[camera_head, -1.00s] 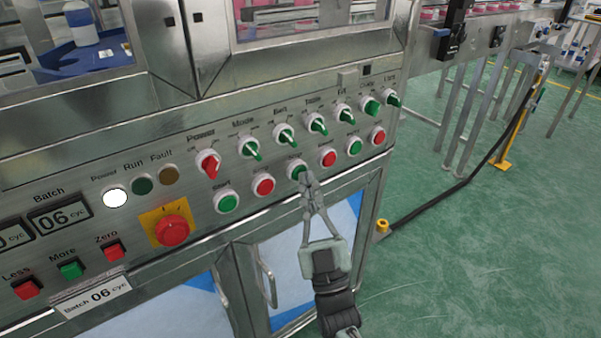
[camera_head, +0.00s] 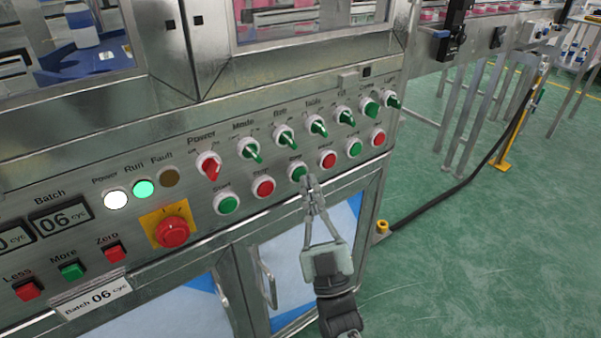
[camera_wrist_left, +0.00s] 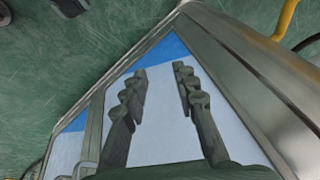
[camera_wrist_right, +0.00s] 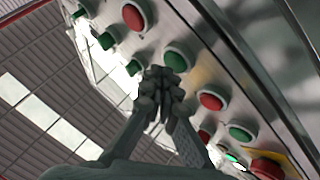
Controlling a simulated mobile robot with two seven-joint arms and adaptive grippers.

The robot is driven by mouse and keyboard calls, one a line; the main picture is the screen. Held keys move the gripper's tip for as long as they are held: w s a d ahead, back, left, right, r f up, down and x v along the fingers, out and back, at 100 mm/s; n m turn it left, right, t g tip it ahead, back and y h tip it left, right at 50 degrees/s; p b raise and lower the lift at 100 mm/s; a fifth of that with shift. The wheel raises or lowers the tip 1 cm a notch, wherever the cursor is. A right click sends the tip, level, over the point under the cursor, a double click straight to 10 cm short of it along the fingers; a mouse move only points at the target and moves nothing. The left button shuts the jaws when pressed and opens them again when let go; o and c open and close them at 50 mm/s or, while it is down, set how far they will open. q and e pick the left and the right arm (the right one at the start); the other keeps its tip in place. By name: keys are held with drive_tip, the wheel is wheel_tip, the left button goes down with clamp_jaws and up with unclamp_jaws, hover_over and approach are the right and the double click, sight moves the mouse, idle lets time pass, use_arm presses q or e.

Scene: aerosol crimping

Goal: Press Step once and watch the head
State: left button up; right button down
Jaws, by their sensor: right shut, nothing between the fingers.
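The Step button (camera_head: 297,171) is the round green button in the lower row of the panel, third from the left; its small label is blurred. It also shows in the right wrist view (camera_wrist_right: 179,57). My right gripper (camera_head: 311,182) is shut and empty. Its fingertips are just below and right of the button in the head view, seemingly a little apart from it. My left gripper (camera_wrist_left: 160,85) shows only in its wrist view, open and empty before a blue and white panel. The machine head is not clearly in view.
The Run lamp (camera_head: 143,189) glows green beside the white Power lamp (camera_head: 115,200). A red button (camera_head: 263,187) and another red one (camera_head: 327,159) flank Step. The red emergency stop (camera_head: 172,231) is further left. Cabinet handles (camera_head: 268,284) protrude below. Open green floor is at right.

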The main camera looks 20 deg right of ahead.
drive_tip(key=shift+s+d, duration=0.15)
drive_tip(key=shift+s, duration=0.15)
drive_tip(key=s, duration=0.1)
drive_tip(key=s+d+p, duration=0.1)
drive_tip(key=s, duration=0.2)
drive_tip(key=shift+s+d+p, duration=0.35)
